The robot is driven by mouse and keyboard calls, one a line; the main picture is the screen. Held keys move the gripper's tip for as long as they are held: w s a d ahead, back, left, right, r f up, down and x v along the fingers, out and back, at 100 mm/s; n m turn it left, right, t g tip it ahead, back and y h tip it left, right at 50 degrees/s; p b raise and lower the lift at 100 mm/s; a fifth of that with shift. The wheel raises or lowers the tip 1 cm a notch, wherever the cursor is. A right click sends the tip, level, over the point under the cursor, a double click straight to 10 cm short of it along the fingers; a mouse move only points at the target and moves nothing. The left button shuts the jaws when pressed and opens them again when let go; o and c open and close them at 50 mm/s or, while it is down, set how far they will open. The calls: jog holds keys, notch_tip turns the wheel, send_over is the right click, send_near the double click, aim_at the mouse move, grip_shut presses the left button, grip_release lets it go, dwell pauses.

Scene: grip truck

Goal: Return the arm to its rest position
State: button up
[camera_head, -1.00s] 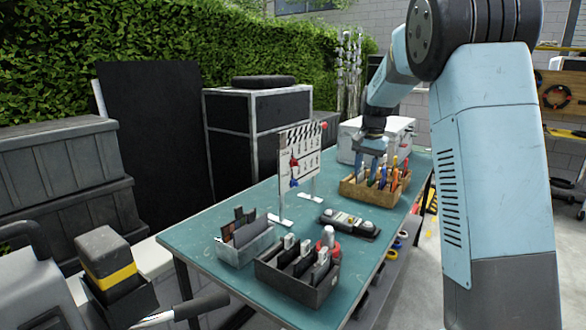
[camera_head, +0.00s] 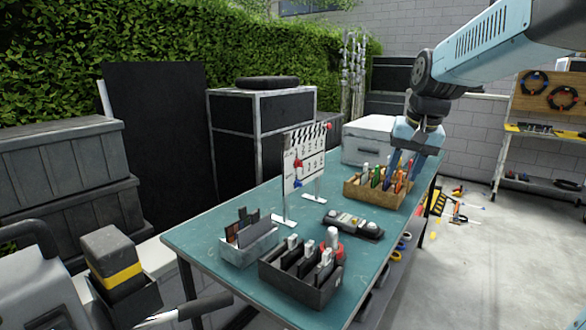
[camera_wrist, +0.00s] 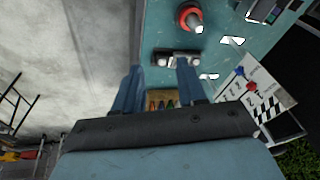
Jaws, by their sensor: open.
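My gripper (camera_head: 401,166) is open at the far right end of the teal table (camera_head: 205,226) in the head view. Its fingers point down beside and partly behind the wooden tray of coloured markers (camera_head: 378,192); whether they touch it I cannot tell. In the wrist view my gripper (camera_wrist: 160,78) shows two blue fingers spread apart with nothing between them. The wooden tray (camera_wrist: 163,98) shows between the finger bases, partly hidden by the gripper body. My arm reaches in from the upper right of the head view.
A clapperboard (camera_head: 303,160) stands on the table. A grey device (camera_head: 353,224), a dark battery tray (camera_head: 300,280), a grey card tray (camera_head: 248,243) and a white case (camera_head: 368,140) share it. Black cases (camera_head: 262,130) stand behind. The concrete floor at right is largely clear.

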jog(key=s+f+n+t+h, duration=0.1)
jog(key=s+f+n+t, duration=0.1)
jog(key=s, duration=1.6)
jog(key=shift+s+a+f+n, duration=0.2)
jog(key=shift+a+f+n, duration=0.25)
jog(key=shift+f, duration=0.25)
